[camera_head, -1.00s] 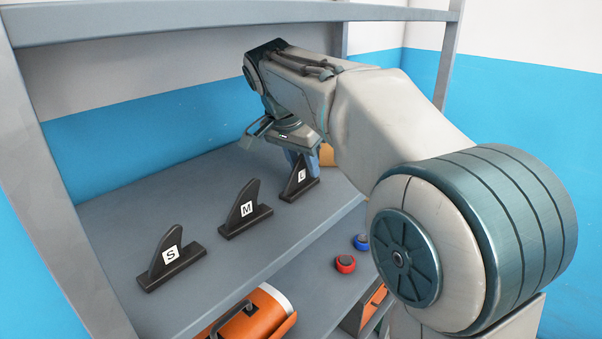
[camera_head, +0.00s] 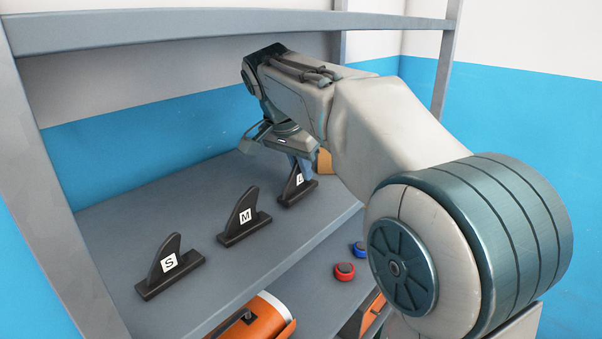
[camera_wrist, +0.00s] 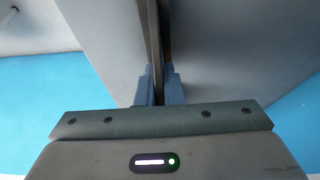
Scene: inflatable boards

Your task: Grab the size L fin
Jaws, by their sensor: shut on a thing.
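The size L fin (camera_head: 295,193) is a black upright fin on a flat base with a white L label, at the back right end of the row on the shelf. My gripper (camera_head: 302,170) is over its upper part, and its blue fingers cover part of the label. In the wrist view my gripper (camera_wrist: 159,85) has its two fingers pressed on either side of a thin dark upright piece (camera_wrist: 155,40), the fin. The fin's base appears to rest on the shelf; I cannot tell whether it is lifted.
The M fin (camera_head: 243,222) and S fin (camera_head: 170,270) stand left of it on the same grey shelf (camera_head: 130,215). A tan object (camera_head: 325,161) is behind my gripper. Red (camera_head: 344,271) and blue (camera_head: 360,248) round pieces and an orange cylinder (camera_head: 255,325) lie on the lower shelf.

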